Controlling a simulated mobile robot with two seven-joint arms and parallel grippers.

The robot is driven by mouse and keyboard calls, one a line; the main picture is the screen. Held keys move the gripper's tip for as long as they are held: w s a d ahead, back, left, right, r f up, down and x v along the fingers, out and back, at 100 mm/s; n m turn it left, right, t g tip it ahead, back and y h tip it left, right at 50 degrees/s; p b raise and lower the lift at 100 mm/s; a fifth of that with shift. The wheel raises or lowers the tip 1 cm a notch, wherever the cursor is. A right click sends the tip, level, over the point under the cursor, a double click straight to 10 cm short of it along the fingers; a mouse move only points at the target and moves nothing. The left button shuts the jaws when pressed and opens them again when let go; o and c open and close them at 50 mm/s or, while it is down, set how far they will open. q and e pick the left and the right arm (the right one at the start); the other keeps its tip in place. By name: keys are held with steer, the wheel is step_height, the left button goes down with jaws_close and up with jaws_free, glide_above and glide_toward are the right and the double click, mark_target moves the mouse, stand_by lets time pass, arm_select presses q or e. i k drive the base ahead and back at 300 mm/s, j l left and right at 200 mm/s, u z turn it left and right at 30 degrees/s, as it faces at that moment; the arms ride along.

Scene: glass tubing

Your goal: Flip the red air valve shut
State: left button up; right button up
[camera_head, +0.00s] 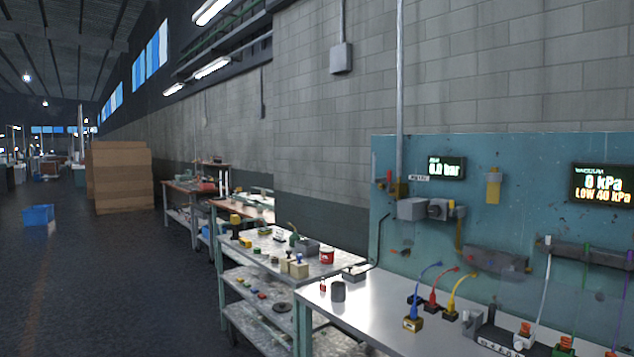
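A small red lever (389,179) stands upright at the left edge of the teal wall panel (530,150). It sits beside a brass-coloured fitting (401,189), and I take it to be the red air valve. It is small, and I cannot tell its exact valve position. A dark pressure display (447,168) to its right shows a green reading in bar, which looks like 0.0 but is blurred. Neither of my grippers is in view.
A vacuum display (602,184) reads 0 kPa, LOW 40 kPa. A cluttered cart (262,238) stands left of the bench. The dark floor (120,290) at left is mostly clear.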

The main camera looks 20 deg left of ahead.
mark_target(390, 189)
steer(key=u, duration=0.1)
steer(key=i+j+z, duration=0.15)
steer(key=i+j, duration=0.35)
steer(key=i+j+z, duration=0.1)
steer(key=i+j, duration=0.5)
steer(key=i+j+z, duration=0.15)
steer(key=i+j, duration=0.35)
steer(key=j, duration=0.15)
steer(key=i+j+z, duration=0.1)
steer(key=i+j, duration=0.4)
steer(key=j, duration=0.15)
